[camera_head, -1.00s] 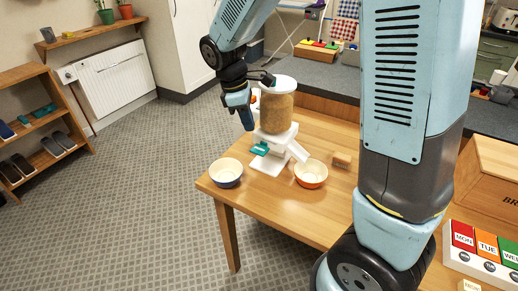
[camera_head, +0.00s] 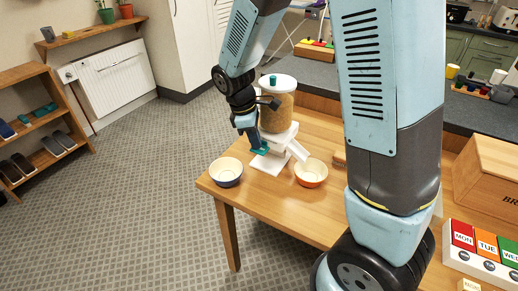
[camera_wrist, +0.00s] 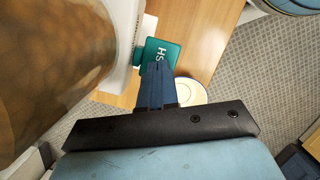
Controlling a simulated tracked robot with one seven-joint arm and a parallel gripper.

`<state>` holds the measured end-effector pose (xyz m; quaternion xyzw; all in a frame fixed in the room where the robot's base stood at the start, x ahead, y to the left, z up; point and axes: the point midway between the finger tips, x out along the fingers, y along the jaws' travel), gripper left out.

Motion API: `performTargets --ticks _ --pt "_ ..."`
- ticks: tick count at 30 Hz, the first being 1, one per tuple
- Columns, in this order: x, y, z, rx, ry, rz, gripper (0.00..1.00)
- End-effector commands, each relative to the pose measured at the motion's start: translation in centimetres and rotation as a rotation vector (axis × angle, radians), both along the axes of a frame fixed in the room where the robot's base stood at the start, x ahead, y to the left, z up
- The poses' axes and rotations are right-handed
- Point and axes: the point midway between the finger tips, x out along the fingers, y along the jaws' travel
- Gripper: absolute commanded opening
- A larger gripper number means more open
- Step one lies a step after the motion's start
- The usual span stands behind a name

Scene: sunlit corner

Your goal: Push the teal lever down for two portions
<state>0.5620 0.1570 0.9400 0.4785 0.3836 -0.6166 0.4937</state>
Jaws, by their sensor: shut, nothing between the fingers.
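The teal lever (camera_head: 262,150) sticks out from the front of a white dispenser stand (camera_head: 262,166) on the wooden table. In the wrist view the lever (camera_wrist: 164,52) shows white letters. My gripper (camera_head: 252,145) is shut and empty, pointing down at the lever. In the wrist view its fingertips (camera_wrist: 156,68) overlap the lever's near edge; I cannot tell whether they touch it. The clear food jar (camera_head: 277,110) stands on the stand, partly hidden by my wrist. A blue bowl (camera_head: 226,173) sits left of the stand, and an orange bowl (camera_head: 311,174) sits right of it.
The table's front edge (camera_head: 270,222) lies close before the bowls. A wooden box (camera_head: 490,170) and a coloured day-labelled organiser (camera_head: 488,246) are at the right. The jar fills the left of the wrist view, close beside my fingers. Carpet (camera_head: 130,200) lies open at the left.

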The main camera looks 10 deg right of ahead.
Motion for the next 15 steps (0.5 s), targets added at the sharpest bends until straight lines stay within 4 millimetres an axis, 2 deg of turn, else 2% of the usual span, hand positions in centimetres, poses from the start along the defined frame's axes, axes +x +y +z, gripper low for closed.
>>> performTargets --ticks 9,15 --pt "0.0 0.0 -0.1 0.000 0.000 0.000 0.00" --pt "0.0 0.0 -1.5 -0.001 0.001 0.001 0.00"
